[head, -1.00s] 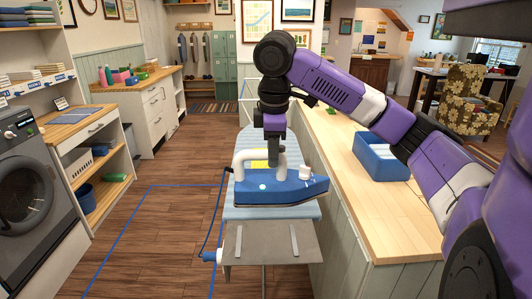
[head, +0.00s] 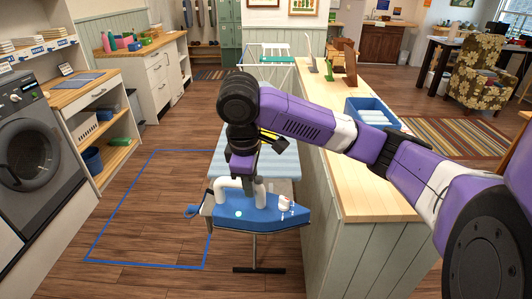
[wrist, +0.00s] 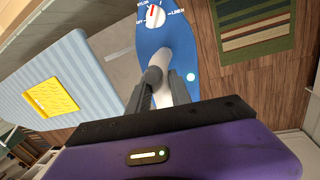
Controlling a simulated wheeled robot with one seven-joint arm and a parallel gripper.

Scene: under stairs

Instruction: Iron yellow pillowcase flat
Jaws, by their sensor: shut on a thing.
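My gripper (head: 246,182) is shut on the white handle of a blue iron (head: 262,210). In the wrist view, its two grey fingers (wrist: 163,88) close around the handle, and the blue iron (wrist: 160,38) shows its dial. The iron is at the near end of the blue-striped ironing board (head: 283,166); its underside is hidden. The yellow pillowcase (wrist: 53,97) lies on the striped board (wrist: 92,72) in the wrist view, to the left of the iron and apart from it. In the head view my arm hides most of the pillowcase (head: 268,134).
A long wooden counter (head: 345,165) runs along the board's right side, bearing a blue bin (head: 372,114). A washer (head: 25,135) and shelves stand left. Blue tape (head: 140,264) outlines clear floor left of the board. A striped mat (wrist: 255,28) lies on the floor.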

